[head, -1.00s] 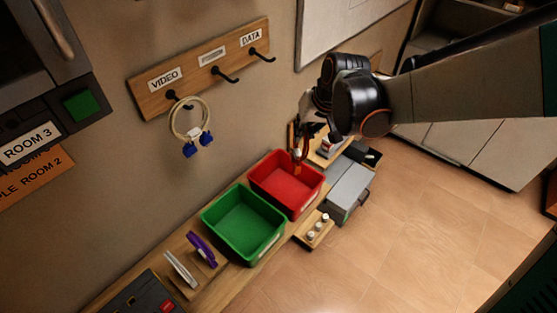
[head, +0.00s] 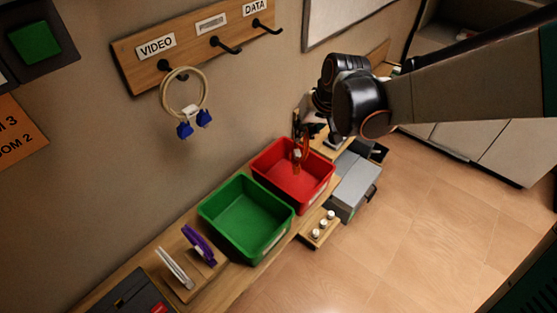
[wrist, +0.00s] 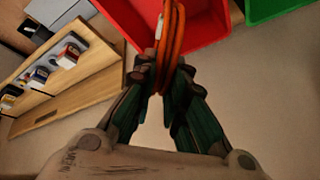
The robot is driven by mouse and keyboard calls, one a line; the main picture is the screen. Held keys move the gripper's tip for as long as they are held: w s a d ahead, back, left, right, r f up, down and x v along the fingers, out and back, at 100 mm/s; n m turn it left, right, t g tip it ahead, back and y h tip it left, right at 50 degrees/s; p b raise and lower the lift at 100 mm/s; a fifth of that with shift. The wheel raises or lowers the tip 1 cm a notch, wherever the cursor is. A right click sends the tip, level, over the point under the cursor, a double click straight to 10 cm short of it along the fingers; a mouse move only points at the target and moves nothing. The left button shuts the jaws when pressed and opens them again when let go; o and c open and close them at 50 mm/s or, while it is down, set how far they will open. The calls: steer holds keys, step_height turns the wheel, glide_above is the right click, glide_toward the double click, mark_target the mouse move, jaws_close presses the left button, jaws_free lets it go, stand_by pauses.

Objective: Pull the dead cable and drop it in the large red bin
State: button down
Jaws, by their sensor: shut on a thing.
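My gripper (wrist: 165,85) is shut on a coiled orange cable (wrist: 171,45) in the wrist view. In the head view the orange cable (head: 297,155) hangs over the red bin (head: 322,188), at or just inside its back part. I cannot tell whether the cable touches the bin. In the wrist view the red bin (wrist: 205,28) lies behind the cable. My wrist hides part of the gripper in the head view.
A green bin (head: 243,218) stands left of the red bin. A cream cable with blue plugs (head: 186,100) hangs on the VIDEO hook; the other hooks are empty. A grey box (head: 350,185) and a small rack with white pieces (head: 320,230) stand nearby.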

step_height(320, 180, down, 6)
steer(key=b, duration=0.3)
steer(key=shift+r+b, duration=0.2)
steer(key=shift+b, duration=0.2)
steer(key=c, duration=1.5)
jaws_free()
steer(key=shift+c, duration=0.2)
steer(key=shift+r, duration=0.1)
steer(key=v, duration=1.2)
